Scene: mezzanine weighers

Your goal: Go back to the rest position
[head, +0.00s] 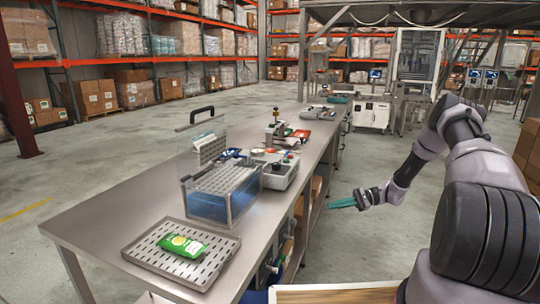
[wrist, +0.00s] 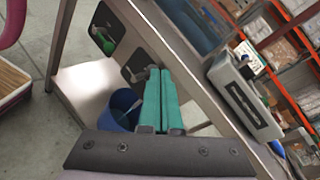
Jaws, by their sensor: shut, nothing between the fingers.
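My gripper (head: 343,203) hangs beside the right edge of the long steel table (head: 110,210), in the open space over the floor. Its green fingers are shut with nothing between them. In the wrist view the gripper (wrist: 160,75) points at the side of the table, with its two fingers side by side. My arm reaches in from the right of the head view.
A blue bin (wrist: 122,106) shows under the table. Floor left of the table is clear.

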